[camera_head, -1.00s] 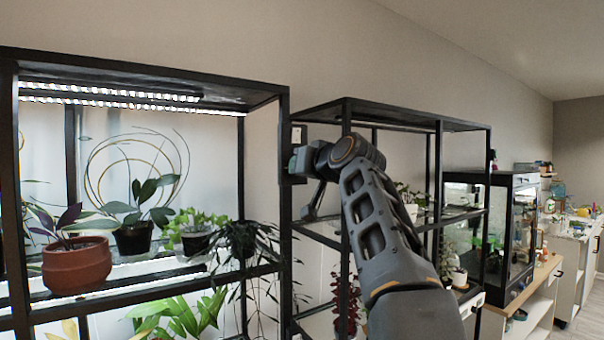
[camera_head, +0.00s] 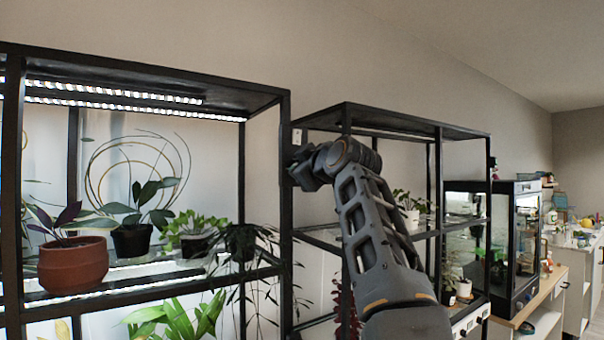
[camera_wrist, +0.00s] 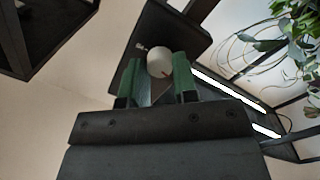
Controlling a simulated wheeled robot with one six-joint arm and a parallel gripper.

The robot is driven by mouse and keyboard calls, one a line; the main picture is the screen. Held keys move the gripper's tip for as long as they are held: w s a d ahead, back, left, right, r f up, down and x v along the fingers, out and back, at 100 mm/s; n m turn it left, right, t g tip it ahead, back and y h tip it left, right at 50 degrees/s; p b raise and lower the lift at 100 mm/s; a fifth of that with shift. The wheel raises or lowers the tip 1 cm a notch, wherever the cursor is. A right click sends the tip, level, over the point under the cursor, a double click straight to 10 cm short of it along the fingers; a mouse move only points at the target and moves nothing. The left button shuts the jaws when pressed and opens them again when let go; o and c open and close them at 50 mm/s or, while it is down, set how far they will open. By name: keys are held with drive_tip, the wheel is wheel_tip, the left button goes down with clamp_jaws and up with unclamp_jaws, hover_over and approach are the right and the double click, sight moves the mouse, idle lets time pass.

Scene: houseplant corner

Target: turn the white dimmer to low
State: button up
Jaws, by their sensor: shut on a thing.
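The white dimmer (camera_wrist: 159,60) is a round pale knob with a small reddish mark near its lower edge, on a dark plate (camera_wrist: 138,50) in the wrist view. My gripper (camera_wrist: 157,74) has its green fingers on either side of the knob and is shut on it. In the head view my gripper (camera_head: 302,166) is at the dark post between the two plant shelves, and the knob is hidden there. The mark's setting against any scale cannot be read.
A black shelf (camera_head: 265,95) with lit strips (camera_head: 110,95) and potted plants, including a terracotta pot (camera_head: 73,265), stands left. A second black shelf (camera_head: 410,122) stands behind my arm. A glass tank (camera_head: 513,250) and cluttered counters are at right. Open air lies above the shelves.

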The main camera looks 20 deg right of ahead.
drive_tip(key=shift+n+b, duration=0.4)
drive_tip(key=shift+n, duration=1.1)
drive_tip(key=o, duration=0.9)
drive_tip(key=shift+o, duration=0.2)
drive_tip(key=shift+s, duration=0.1)
drive_tip(key=s+b, duration=0.4)
drive_tip(key=s, duration=0.9)
drive_tip(key=shift+s+b, duration=0.3)
drive_tip(key=shift+s, duration=0.05)
drive_tip(key=shift+d, duration=0.15)
